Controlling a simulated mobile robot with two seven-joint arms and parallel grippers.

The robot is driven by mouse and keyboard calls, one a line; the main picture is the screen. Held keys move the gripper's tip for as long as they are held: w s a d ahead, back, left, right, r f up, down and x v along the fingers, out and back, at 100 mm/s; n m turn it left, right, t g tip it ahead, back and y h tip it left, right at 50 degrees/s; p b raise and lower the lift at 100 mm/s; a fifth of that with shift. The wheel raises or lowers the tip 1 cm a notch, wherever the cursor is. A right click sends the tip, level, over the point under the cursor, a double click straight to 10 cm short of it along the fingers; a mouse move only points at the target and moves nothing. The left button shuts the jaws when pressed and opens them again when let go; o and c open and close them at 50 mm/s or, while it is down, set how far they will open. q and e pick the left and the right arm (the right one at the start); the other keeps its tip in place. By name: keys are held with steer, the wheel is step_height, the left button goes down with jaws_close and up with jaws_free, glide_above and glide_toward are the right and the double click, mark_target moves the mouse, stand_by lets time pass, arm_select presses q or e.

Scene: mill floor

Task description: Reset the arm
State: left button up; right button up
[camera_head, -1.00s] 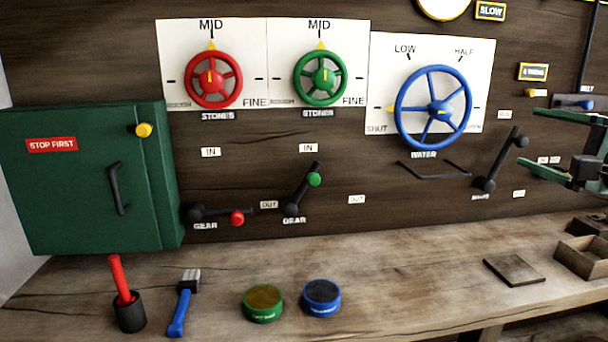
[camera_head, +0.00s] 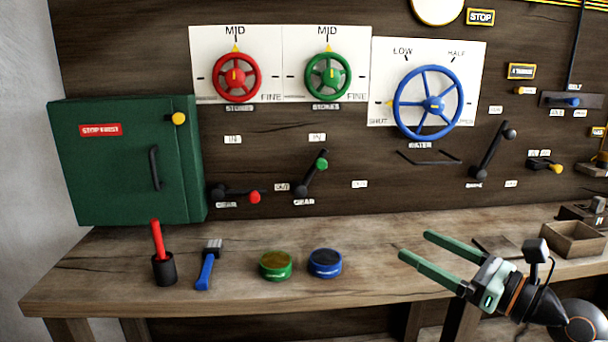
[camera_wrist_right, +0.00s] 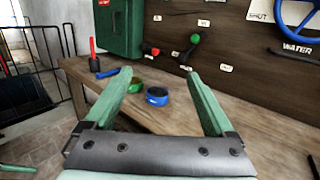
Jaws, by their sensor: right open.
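My right gripper (camera_head: 413,246) is at the lower right of the head view, in front of the bench. Its green fingers point left and are spread apart with nothing between them. In the right wrist view the two fingers (camera_wrist_right: 160,75) frame a blue round tin (camera_wrist_right: 157,96) and a green round tin (camera_wrist_right: 136,85), both standing on the bench beyond them. My left gripper is not in view.
A panel behind holds a red wheel (camera_head: 236,78), green wheel (camera_head: 328,77), blue wheel (camera_head: 428,103) and levers. A green cabinet (camera_head: 120,165) is at left.

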steer(key=s+a+f+m+t+h, duration=0.1)
steer(key=s+f+m+h, duration=0.25)
steer(key=f+m, duration=0.9)
steer(key=s+f+m+t+h, duration=0.2)
steer(key=f+m+h, duration=0.3)
steer(key=f+m, duration=0.8)
steer(key=s+a+f+m+g, duration=0.3)
steer(key=s+f+m+g, duration=0.1)
steer(key=s+f+m, duration=0.45)
steer(key=s+a+f+m+g, duration=0.35)
steer(key=s+f+m, duration=0.4)
steer(key=s, duration=0.25)
arm_select(q)
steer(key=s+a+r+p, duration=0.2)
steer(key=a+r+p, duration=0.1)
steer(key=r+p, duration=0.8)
steer(key=p, duration=0.5)
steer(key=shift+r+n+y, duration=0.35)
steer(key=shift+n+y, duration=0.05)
arm_select(e)
steer(key=d+r+h, duration=0.1)
steer(key=d+r, duration=0.2)
steer(key=r, duration=0.9)
steer(key=shift+d+r+m+h, duration=0.15)
steer(key=shift+d+m+h, duration=0.1)
steer(key=shift+m+h, duration=0.15)
